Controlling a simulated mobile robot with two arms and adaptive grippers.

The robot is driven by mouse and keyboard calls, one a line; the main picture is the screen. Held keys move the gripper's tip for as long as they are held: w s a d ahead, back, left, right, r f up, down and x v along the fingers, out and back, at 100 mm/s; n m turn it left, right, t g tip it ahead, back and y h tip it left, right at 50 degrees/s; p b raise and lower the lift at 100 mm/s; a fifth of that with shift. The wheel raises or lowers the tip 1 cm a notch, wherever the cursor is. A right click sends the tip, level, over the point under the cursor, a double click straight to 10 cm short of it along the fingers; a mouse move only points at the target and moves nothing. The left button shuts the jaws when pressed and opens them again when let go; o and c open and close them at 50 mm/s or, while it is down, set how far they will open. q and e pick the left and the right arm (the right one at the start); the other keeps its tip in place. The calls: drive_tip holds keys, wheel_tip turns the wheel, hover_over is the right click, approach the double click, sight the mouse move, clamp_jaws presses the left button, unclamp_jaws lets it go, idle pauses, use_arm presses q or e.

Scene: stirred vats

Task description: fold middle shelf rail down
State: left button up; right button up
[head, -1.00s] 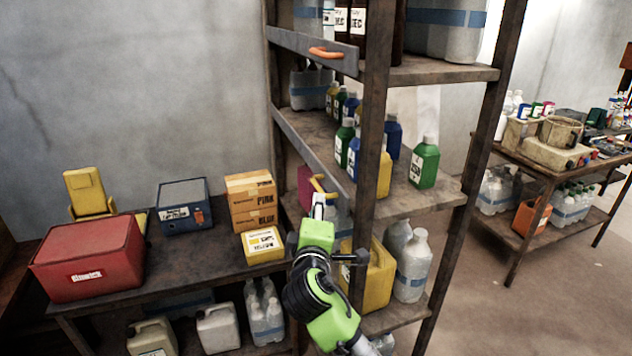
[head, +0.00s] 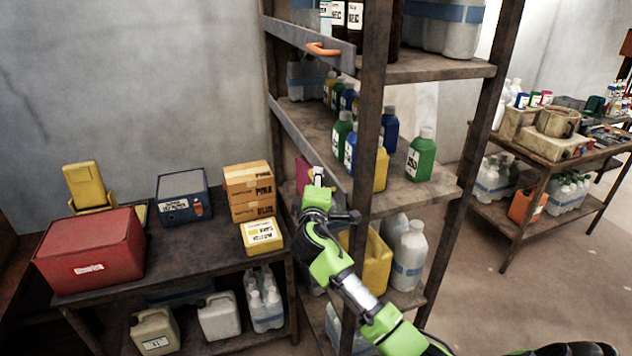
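The middle shelf rail (head: 293,130) is a grey bar that runs slanting along the left side of the middle shelf (head: 405,192). Its yellow handle is hidden behind my gripper. My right gripper (head: 317,176), on a green and black arm from the lower right, is at the front part of this rail, where the handle sits. The fingers are small and partly hidden, so I cannot tell whether they are shut on the handle. My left gripper is not in view.
The upper rail (head: 290,38) has an orange handle (head: 323,49). Several bottles, including a green one (head: 420,157), stand on the middle shelf. A table (head: 205,243) at left holds a red box (head: 90,248), a blue box (head: 184,196) and yellow boxes (head: 262,236).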

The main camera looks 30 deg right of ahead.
clamp_jaws()
wheel_tip(320, 180, down, 7)
drive_tip(key=n+t+y+b, duration=0.1)
drive_tip(key=n+t+b, duration=0.5)
drive_tip(key=n+b, duration=1)
drive_tip(key=shift+a+n+t, duration=0.15)
drive_tip(key=shift+n+t, duration=0.15)
drive_tip(key=shift+n, duration=1)
drive_tip(key=shift+r, duration=0.15)
